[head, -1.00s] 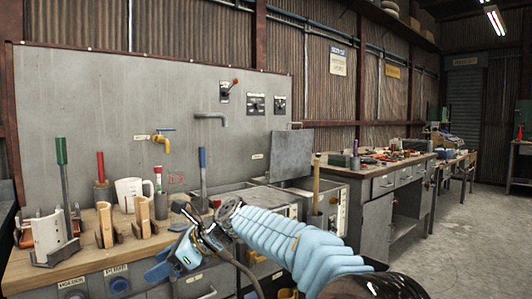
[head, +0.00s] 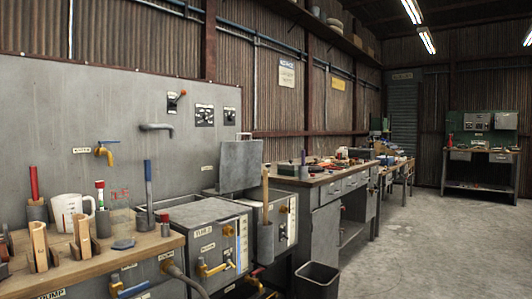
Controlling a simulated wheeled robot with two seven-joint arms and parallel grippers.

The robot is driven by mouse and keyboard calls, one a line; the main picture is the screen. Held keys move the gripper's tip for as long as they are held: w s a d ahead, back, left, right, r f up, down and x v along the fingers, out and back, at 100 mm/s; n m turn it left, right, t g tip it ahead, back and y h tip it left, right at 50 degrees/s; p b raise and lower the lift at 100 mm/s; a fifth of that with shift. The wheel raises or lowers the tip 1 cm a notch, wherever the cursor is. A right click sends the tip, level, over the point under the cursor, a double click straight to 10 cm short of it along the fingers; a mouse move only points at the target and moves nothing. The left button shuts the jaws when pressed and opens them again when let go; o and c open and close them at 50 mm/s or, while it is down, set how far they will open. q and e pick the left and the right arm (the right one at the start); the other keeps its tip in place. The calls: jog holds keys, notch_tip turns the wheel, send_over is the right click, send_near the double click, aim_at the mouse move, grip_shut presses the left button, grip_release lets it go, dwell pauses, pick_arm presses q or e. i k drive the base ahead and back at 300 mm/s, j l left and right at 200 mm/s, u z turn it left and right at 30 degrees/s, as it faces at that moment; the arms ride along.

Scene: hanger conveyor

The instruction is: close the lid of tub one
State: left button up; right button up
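Two grey metal tubs stand side by side at the right end of the wooden bench. The nearer tub (head: 222,253) has a flat grey lid (head: 203,213) lying over its top. A second grey lid (head: 240,166) stands raised, tilted back, behind the farther tub (head: 284,222). Neither of my grippers shows in the head view.
A wooden-handled tool (head: 265,192) stands upright in a grey holder before the farther tub. A dark bin (head: 317,279) is on the floor. A hose (head: 184,277) hangs at the bench front. The concrete floor (head: 430,235) at right is clear.

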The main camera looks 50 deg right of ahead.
aim_at(241, 162)
jog(key=i+l+z, duration=0.15)
jog(key=z, duration=0.25)
jog(key=i+l+z, duration=0.15)
jog(key=z, duration=0.25)
jog(key=i+l+z, duration=0.2)
jog(key=z, duration=0.2)
jog(key=i+z, duration=0.15)
jog(key=z, duration=0.25)
jog(key=i+l, duration=0.25)
jog(key=i+l+z, duration=0.05)
jog(key=i, duration=0.05)
